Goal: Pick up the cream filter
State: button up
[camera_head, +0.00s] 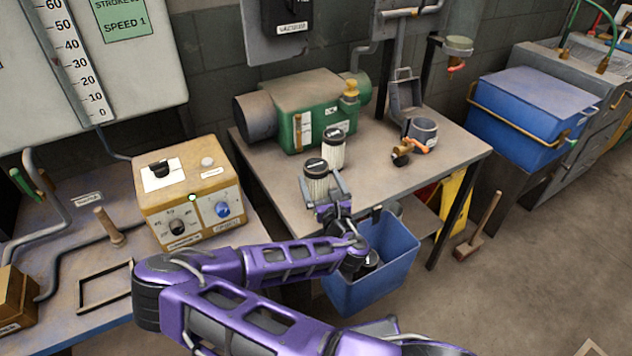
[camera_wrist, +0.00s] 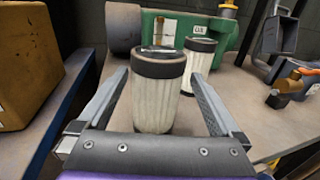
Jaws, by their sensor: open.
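Two cream pleated filters with black end caps stand upright on the workbench (camera_head: 270,178). The nearer cream filter (camera_head: 316,184) is between the fingers of my gripper (camera_head: 324,187). In the wrist view this near filter (camera_wrist: 157,100) stands between my two open fingers (camera_wrist: 160,98), with a gap on each side. The second filter (camera_head: 333,150) stands just behind it and to the right; in the wrist view it (camera_wrist: 199,65) is beyond the right finger.
A green pump (camera_head: 305,105) sits behind the filters. A blue bin (camera_head: 385,262) stands below the bench's front edge. A yellow control box (camera_head: 190,190) is at left.

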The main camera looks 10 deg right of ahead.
aim_at(313, 166)
jog(key=w, duration=0.5)
jog(key=shift+w+a+r+p, duration=0.2)
jog(key=shift+w+a+p, duration=0.15)
jog(key=c, duration=1.4)
